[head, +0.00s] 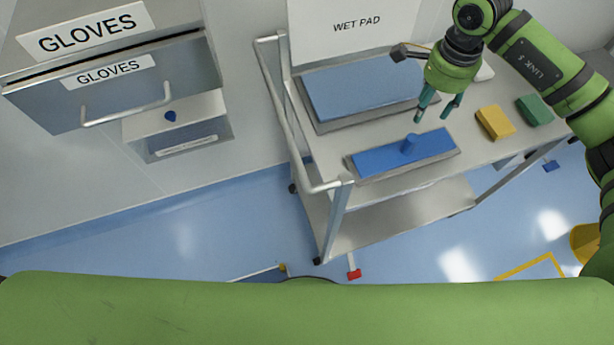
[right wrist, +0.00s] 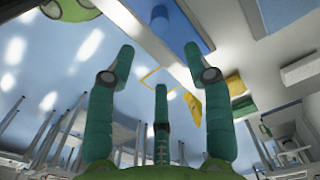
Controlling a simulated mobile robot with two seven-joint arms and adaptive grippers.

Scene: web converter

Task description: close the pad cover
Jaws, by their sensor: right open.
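The pad cover (head: 352,50), a pale panel marked WET PAD, stands raised at the back of the cart. In front of it lies the wet pad (head: 362,88), a flat blue surface in a grey tray (head: 325,128). My right gripper (head: 438,112) is open and empty, fingers pointing down, above the cart at the right of the pad tray. It is apart from the cover. The right wrist view shows its spread teal fingers with nothing between them. My left gripper is not in view.
A blue pad with a knob (head: 425,148) lies at the cart's front. Yellow (head: 494,122) and green (head: 535,109) blocks lie to its right. The cart's rail (head: 283,108) runs along its left side. A gloves drawer (head: 120,85) is at the upper left.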

